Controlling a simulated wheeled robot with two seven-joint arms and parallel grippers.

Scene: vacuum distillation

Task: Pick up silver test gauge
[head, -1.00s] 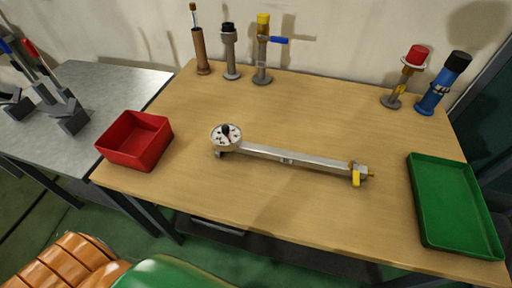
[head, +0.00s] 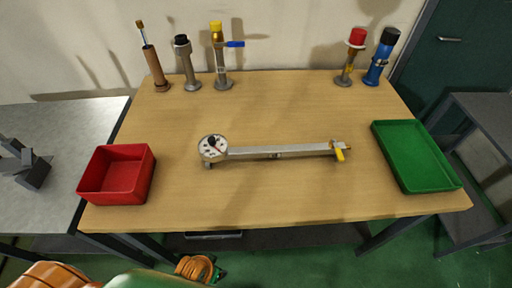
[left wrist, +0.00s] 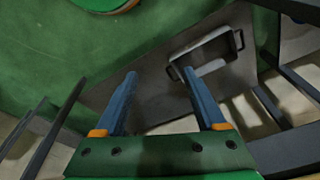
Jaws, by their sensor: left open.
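The silver test gauge (head: 280,151) lies across the middle of the wooden table in the head view. My right gripper is not in view.
A red bin (head: 118,174) sits at the table's left and a green tray (head: 416,156) at its right. Several upright fittings stand along the back, including a blue one (head: 380,57). The wooden table (head: 270,197) is clear around the gauge. A grey bench (head: 60,130) adjoins on the left.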

